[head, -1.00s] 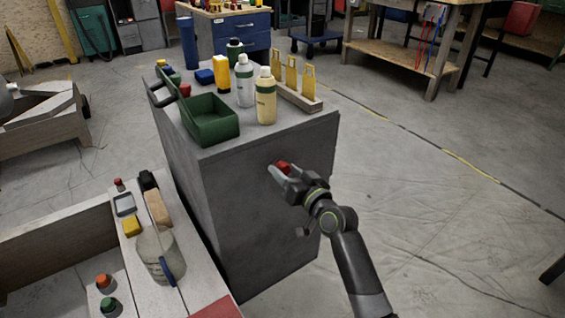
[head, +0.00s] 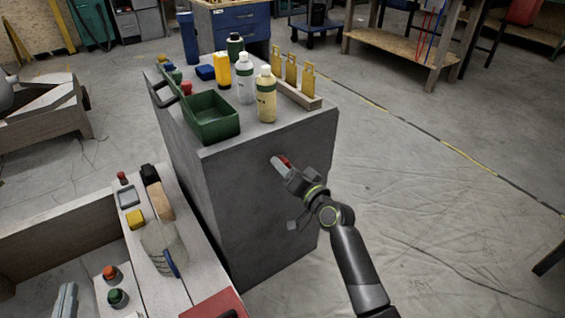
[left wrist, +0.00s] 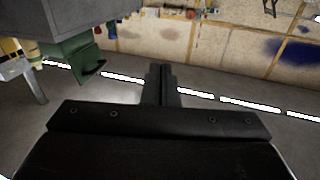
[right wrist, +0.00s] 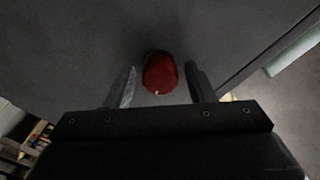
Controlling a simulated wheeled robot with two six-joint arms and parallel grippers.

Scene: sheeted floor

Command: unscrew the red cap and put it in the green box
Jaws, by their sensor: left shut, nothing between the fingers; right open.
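The red cap (head: 285,160) is at the front side of the grey cabinet. In the right wrist view the red cap (right wrist: 160,73) lies between the two spread fingers of my right gripper (right wrist: 160,88), with a gap on each side. In the head view my right gripper (head: 282,168) partly covers it. The green box (head: 228,131) is an open tray with a handle on the cabinet top; it also shows in the left wrist view (left wrist: 70,60).
On the grey cabinet (head: 250,210) stand a white bottle (head: 245,80), a cream bottle (head: 266,100) and a rack of yellow-handled pieces (head: 300,95). A bench (head: 190,270) at lower left holds a clear container (head: 158,245) and several small items.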

